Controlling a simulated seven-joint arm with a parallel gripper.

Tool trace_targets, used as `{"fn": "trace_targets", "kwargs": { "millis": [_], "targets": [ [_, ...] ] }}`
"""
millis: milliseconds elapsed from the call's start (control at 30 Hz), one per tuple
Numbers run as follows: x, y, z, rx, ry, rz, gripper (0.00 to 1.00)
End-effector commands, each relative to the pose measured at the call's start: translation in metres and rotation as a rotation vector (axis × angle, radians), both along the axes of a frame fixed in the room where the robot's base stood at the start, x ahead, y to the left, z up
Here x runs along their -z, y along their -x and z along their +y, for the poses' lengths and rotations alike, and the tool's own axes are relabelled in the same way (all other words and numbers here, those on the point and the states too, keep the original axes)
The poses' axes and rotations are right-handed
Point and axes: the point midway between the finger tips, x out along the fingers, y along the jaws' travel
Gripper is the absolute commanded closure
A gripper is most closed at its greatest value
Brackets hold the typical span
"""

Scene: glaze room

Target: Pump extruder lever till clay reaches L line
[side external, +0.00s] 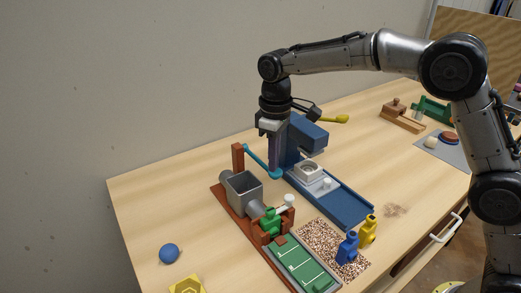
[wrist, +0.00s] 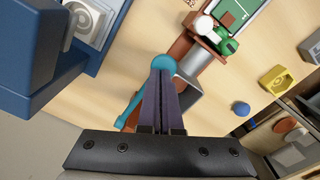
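The extruder has a red-brown base (side external: 222,197), a grey hopper (side external: 243,190) and a blue lever (side external: 258,158) that slopes down from a brown post to a round knob (wrist: 164,62). My gripper (side external: 275,170) points down at the knob. In the wrist view its dark fingers are together, with their tips (wrist: 163,72) right at the knob; I cannot tell whether they touch it. The green tray (side external: 303,266) with white cross lines lies in front of the nozzle. A short reddish-brown piece (side external: 281,239), seemingly clay, shows at its near end. Line letters are unreadable.
A blue machine (side external: 335,202) with a white block stands close to the right of the lever. A blue ball (side external: 169,253) and yellow block (side external: 187,286) lie front left. The table's left side is clear.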

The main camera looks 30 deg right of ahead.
Motion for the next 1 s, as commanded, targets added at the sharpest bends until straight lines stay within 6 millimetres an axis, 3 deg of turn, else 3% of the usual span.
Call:
{"fn": "trace_targets", "kwargs": {
  "millis": [1000],
  "targets": [
    [0.024, 0.0, 0.0, 0.0, 0.001, 0.003, 1.0]
  ]
}}
